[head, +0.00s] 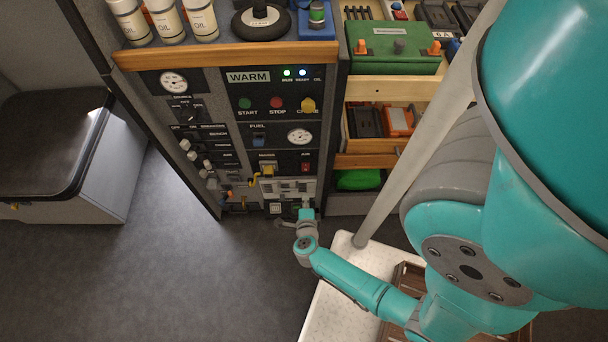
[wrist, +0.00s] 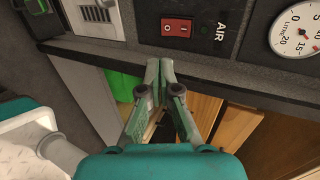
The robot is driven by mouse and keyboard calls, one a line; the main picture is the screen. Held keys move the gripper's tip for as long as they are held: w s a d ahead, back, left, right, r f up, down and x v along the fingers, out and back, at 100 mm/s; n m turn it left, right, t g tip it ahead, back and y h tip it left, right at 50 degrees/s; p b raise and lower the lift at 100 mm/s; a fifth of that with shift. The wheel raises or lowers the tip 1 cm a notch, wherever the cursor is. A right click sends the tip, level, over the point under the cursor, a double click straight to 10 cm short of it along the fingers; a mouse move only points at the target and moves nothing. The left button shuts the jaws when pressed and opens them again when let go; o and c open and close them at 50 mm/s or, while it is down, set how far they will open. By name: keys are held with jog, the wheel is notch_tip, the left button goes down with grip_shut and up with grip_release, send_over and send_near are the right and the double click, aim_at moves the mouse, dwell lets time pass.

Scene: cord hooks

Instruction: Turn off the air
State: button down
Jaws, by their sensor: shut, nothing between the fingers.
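The air switch (head: 306,167) is a small red rocker on a black plate labelled AIR, low on the control panel. In the wrist view the red rocker (wrist: 180,28) shows up close with pale marks; I cannot tell which side is pressed. My gripper (head: 306,210) is at the panel's lower right, below the switch. In the wrist view my gripper (wrist: 160,66) has its fingertips together and empty, by the panel's dark edge, apart from the rocker.
A round gauge (wrist: 298,30) is beside the AIR label. Wooden drawers and a green object (head: 358,180) are to the right. Open floor lies left.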

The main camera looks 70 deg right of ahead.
aim_at(304, 168)
jog(key=x, duration=0.4)
jog(key=r+x, duration=0.1)
jog(key=x, duration=0.8)
jog(key=shift+w+d, duration=0.3)
jog(key=shift+d, duration=0.25)
jog(key=shift+w+d+f, duration=0.1)
jog(key=shift+d+f, duration=0.15)
jog(key=shift+d, duration=0.05)
jog(key=shift+r, duration=0.1)
jog(key=shift+r, duration=0.8)
